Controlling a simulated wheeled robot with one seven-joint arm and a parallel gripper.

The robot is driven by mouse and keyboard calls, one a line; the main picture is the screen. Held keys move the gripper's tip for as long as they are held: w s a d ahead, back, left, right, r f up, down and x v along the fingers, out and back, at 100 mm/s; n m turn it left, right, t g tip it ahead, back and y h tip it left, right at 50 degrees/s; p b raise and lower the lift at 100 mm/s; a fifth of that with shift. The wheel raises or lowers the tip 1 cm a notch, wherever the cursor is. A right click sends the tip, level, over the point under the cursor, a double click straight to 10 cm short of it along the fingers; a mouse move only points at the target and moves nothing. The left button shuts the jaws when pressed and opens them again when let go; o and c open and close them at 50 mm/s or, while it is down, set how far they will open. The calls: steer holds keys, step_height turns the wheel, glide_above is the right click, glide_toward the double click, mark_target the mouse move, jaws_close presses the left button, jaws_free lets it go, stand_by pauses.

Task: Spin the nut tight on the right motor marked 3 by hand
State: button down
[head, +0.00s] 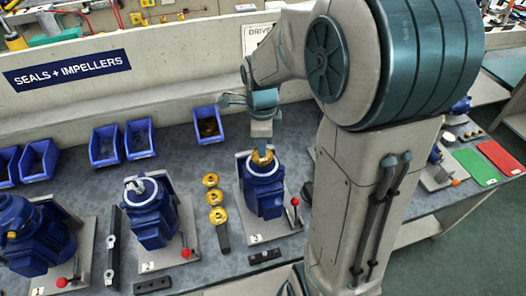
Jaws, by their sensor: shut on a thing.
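The blue motor marked 3 (264,196) stands upright on a light base plate (274,230) with the number 3 on its front edge. A gold-coloured impeller (262,162) sits on top of it. My gripper (261,146) points straight down over the top of this motor, at the centre of the gold part. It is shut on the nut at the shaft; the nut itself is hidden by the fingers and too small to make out.
Motor 2 (150,212) stands to the left, with another blue motor (32,238) beyond. Gold impellers (211,180) lie in a row between motors 2 and 3. Red-knobbed levers (295,202) stick up by the plates. Blue bins (105,146) line the back.

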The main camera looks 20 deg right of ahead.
steer(key=shift+m, duration=1.2)
steer(key=shift+m, duration=1.1)
steer(key=m, duration=0.4)
steer(key=shift+m, duration=0.4)
steer(key=c, duration=1.6)
jaws_free()
steer(key=shift+r, duration=0.1)
